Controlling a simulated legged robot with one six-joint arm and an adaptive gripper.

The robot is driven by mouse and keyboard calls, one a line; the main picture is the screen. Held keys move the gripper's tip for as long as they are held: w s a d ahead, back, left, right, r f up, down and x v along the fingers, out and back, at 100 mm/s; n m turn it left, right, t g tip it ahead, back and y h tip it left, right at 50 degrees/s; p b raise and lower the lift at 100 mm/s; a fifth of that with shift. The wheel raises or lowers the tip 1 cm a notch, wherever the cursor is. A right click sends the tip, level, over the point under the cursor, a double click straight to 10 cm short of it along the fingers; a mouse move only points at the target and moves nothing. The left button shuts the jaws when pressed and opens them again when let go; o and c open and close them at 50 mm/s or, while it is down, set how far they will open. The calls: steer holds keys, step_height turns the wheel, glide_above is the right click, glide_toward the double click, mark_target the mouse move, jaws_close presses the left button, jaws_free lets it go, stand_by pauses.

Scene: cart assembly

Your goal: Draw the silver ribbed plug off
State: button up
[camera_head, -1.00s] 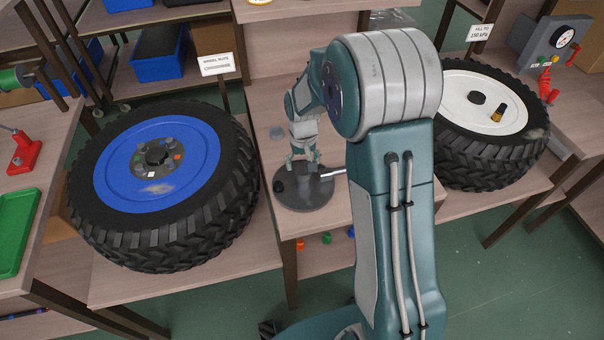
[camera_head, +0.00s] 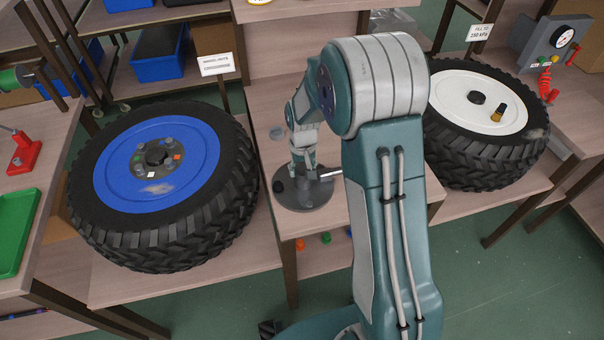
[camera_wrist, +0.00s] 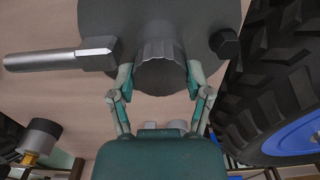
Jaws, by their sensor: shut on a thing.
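The ribbed plug (camera_wrist: 161,52) stands in the middle of a dark round base in the wrist view; it looks grey with fluted sides, its lower part in shadow. My gripper (camera_wrist: 161,77) has a finger on each side of it and is shut on it. The round base (camera_wrist: 205,15) carries a silver handle (camera_wrist: 60,60) on one side and a black knob (camera_wrist: 224,43) on the other. In the head view, my gripper (camera_head: 303,168) is over the round base (camera_head: 310,202), and the plug is mostly hidden by the fingers.
The base sits on a wooden bench (camera_head: 275,130) between a tyre with a blue hub (camera_head: 115,180) on the left and a tyre with a white hub (camera_head: 455,110) on the right. A sign (camera_head: 215,64) stands behind. A gauge panel (camera_head: 545,45) is at far right.

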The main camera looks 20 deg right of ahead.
mark_target(303, 169)
steer(key=shift+r, duration=0.3)
steer(key=shift+r, duration=2.45)
